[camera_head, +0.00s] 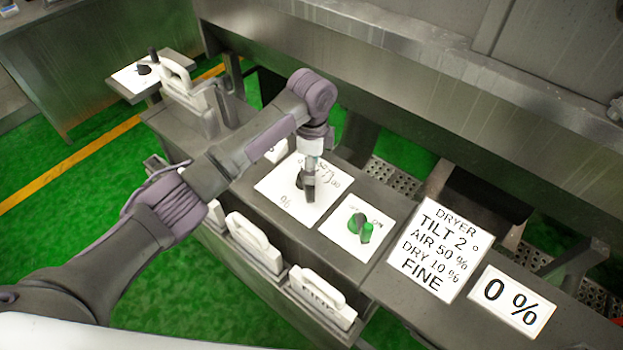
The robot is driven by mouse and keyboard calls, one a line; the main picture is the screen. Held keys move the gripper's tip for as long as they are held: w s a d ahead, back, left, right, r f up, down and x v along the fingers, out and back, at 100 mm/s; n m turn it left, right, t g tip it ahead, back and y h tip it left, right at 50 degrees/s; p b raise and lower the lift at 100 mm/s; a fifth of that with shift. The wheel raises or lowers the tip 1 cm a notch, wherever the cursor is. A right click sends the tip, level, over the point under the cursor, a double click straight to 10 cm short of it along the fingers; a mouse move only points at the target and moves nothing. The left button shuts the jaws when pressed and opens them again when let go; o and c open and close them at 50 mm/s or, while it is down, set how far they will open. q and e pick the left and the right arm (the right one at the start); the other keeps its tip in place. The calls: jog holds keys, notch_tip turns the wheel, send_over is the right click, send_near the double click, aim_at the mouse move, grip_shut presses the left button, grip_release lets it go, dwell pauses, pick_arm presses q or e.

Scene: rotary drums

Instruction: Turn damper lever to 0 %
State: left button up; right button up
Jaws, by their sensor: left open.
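A white dial plate (277,189) with printed numbers and a % mark lies on the grey console. "73" is readable near its upper right; other marks are partly hidden. My left gripper (309,190) points down over this plate, open. A dark piece at the gripper's left side appears to be the damper lever (299,181); it is mostly hidden, so I cannot tell its angle or whether the fingers touch it. A white card (512,301) reading "0 %" lies on the console at the right. My right gripper is not in view.
A plate with a green and black rotary switch (360,228) sits right of the dial. Beyond it lies a "DRYER" card (438,250). White handled pieces (255,243) stand along the console's front. Another black-knobbed plate (143,73) is at the upper left.

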pick_arm(q)
jog(key=shift+r, duration=1.7)
